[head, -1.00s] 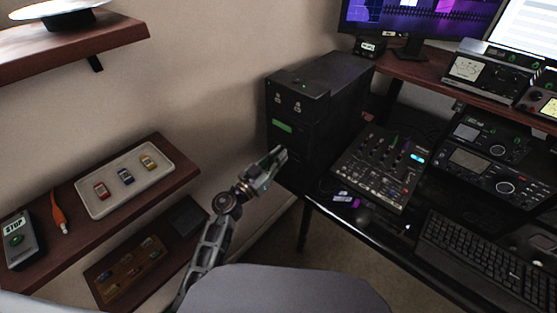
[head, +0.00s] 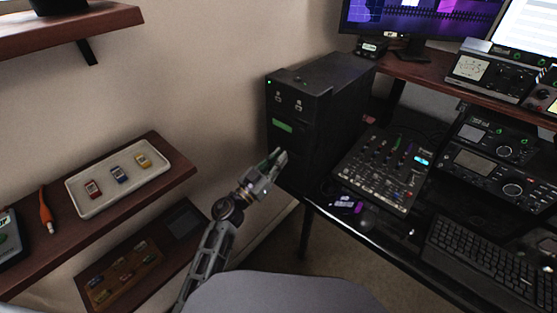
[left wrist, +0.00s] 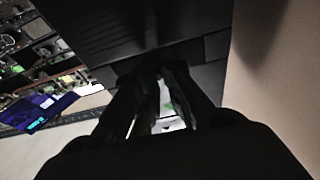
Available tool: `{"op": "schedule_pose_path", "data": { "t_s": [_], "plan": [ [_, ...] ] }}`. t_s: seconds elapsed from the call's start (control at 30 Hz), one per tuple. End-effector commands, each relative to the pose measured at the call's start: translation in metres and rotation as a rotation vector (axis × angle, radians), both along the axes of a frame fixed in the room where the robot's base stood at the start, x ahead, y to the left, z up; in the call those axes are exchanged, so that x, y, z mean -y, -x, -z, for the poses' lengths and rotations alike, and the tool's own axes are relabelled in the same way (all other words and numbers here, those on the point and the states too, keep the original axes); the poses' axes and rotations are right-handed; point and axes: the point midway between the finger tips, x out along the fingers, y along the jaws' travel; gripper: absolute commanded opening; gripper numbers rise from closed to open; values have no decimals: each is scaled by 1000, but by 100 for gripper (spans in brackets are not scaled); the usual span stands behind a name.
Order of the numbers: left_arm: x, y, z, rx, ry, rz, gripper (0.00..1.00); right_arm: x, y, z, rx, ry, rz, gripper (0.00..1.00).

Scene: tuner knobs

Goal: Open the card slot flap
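A black tower case (head: 335,90) stands at the left end of the desk, with a green label (head: 282,126) on its front. My left gripper (head: 277,156) is just in front of that face, below the label. In the left wrist view the fingers (left wrist: 160,78) point at dark panels of the case front (left wrist: 130,30). A gap shows between the fingers, but the tips are too dark to tell whether they meet. I cannot make out the card slot flap or any contact with it. My right gripper is not in view.
A mixer (head: 385,170) and keyboard (head: 490,255) sit on the desk to the right. Radio units (head: 485,170) stand further right.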

Motion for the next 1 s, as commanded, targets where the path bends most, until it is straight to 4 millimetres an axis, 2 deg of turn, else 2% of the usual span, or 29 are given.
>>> {"op": "schedule_pose_path", "data": {
  "t_s": [0.03,0.2,0.67,1.0],
  "plan": [
    [0,1,5,-8,-4,0,16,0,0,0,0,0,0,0],
    [0,0,4,-5,-3,0,35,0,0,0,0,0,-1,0],
    [-2,3,3,-3,-1,0,35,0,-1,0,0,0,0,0],
    [-16,23,10,-5,-2,0,35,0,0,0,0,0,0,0]
  ]
}}
